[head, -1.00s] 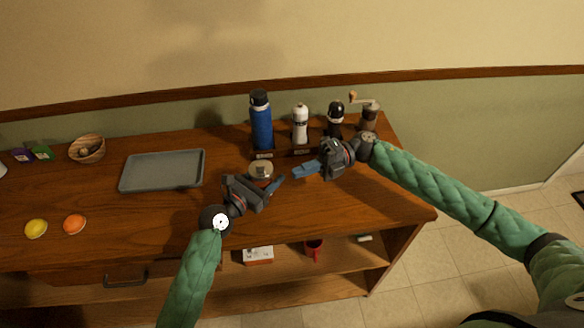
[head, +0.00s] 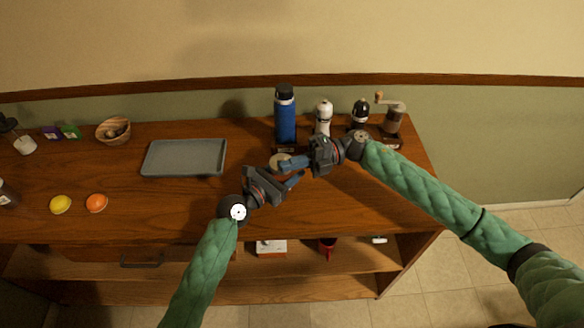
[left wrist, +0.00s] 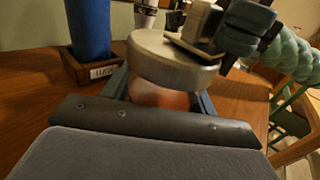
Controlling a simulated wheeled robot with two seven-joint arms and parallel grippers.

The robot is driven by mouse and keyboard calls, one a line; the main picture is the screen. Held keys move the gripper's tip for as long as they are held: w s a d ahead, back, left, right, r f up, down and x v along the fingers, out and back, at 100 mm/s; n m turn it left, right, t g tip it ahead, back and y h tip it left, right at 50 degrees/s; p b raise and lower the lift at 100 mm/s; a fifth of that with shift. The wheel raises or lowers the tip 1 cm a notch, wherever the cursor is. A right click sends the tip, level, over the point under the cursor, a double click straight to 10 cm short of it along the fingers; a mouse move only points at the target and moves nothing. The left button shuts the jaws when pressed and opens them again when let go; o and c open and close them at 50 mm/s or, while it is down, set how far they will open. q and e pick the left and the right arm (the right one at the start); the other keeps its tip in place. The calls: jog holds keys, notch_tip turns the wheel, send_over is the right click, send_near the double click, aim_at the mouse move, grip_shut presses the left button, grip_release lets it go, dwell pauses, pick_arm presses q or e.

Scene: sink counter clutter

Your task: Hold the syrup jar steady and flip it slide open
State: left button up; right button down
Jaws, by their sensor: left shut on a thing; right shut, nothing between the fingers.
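The syrup jar has a round metal lid (left wrist: 155,65) over an amber-pink body (left wrist: 160,97). In the head view the jar (head: 275,157) stands on the counter below the blue bottle, partly covered by my right gripper. My left gripper (head: 290,182) is shut around the jar's body; its blue fingers show on both sides of the body in the left wrist view. My right gripper (head: 288,164) is shut and empty, with its tips over the lid. In the left wrist view it is at the lid's upper right, beside a dark and beige piece on top; contact is unclear.
A blue bottle (head: 285,118), a white shaker (head: 323,117), a dark shaker (head: 360,113) and a grinder (head: 392,120) stand behind the jar. A grey tray (head: 184,158), a wooden bowl (head: 113,130), a lemon (head: 60,204) and an orange (head: 96,203) are at the left. The front right counter is clear.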

aim_at(278, 159)
jog(key=shift+w, duration=1.6)
jog(key=shift+s, duration=0.6)
jog(key=d, duration=0.9)
jog(key=shift+d, duration=0.3)
